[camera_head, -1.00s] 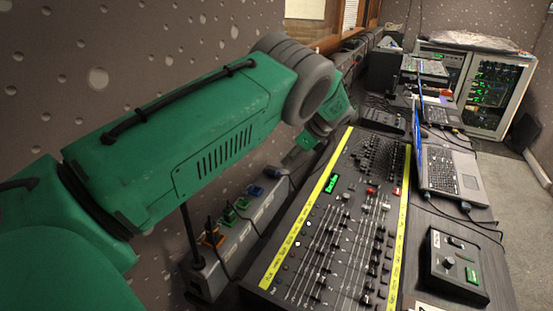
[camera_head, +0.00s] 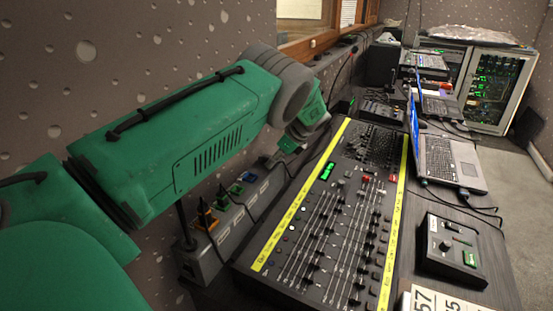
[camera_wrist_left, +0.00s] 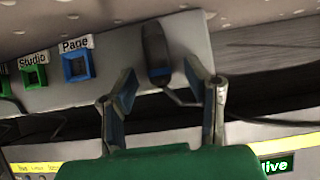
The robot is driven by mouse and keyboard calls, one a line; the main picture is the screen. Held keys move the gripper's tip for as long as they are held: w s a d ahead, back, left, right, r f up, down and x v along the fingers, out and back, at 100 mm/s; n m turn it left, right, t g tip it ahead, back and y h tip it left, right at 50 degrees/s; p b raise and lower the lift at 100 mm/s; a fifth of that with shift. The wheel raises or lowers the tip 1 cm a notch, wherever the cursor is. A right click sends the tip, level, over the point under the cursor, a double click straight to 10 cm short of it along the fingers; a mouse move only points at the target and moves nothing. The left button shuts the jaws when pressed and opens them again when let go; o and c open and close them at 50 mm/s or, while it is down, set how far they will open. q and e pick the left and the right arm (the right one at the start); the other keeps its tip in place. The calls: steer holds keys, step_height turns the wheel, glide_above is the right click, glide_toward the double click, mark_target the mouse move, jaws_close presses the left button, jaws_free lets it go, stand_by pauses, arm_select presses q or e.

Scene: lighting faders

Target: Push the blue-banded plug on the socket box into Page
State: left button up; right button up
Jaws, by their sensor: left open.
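The grey socket box (camera_head: 222,238) runs along the wall left of the mixing desk. In the left wrist view, the blue Page socket (camera_wrist_left: 77,66) is empty, with the green Studio socket (camera_wrist_left: 34,77) left of it. The dark plug (camera_wrist_left: 155,45) is on the box to the right of Page, apart from the socket; a small blue band shows near its lower end. My left gripper (camera_head: 283,156) is over the far end of the box. In the left wrist view its open fingers (camera_wrist_left: 163,90) are either side of the plug's lower end; contact is unclear.
The mixing desk (camera_head: 325,222) with yellow strips stands close to the right of the box. Orange and green sockets with plugs and cables (camera_head: 205,218) fill the box's near part. The dotted wall (camera_head: 130,50) is close on the left. Laptops stand further right.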

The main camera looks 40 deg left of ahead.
arm_select(q)
steer(key=shift+a+f, duration=0.1)
steer(key=shift+a, duration=0.1)
steer(key=c, duration=0.8)
steer(key=shift+a, duration=0.15)
jaws_close()
steer(key=shift+s+a, duration=0.1)
arm_select(e)
steer(key=shift+a+r, duration=0.15)
steer(key=shift+a, duration=0.25)
arm_select(q)
steer(key=shift+r+p, duration=1.05)
steer(key=shift+r, duration=0.25)
steer(key=shift+r+p, duration=0.85)
steer(key=shift+r, duration=0.35)
arm_select(e)
step_height(320, 180, up, 4)
steer(key=shift+d+f, duration=0.1)
steer(key=shift+f, duration=0.15)
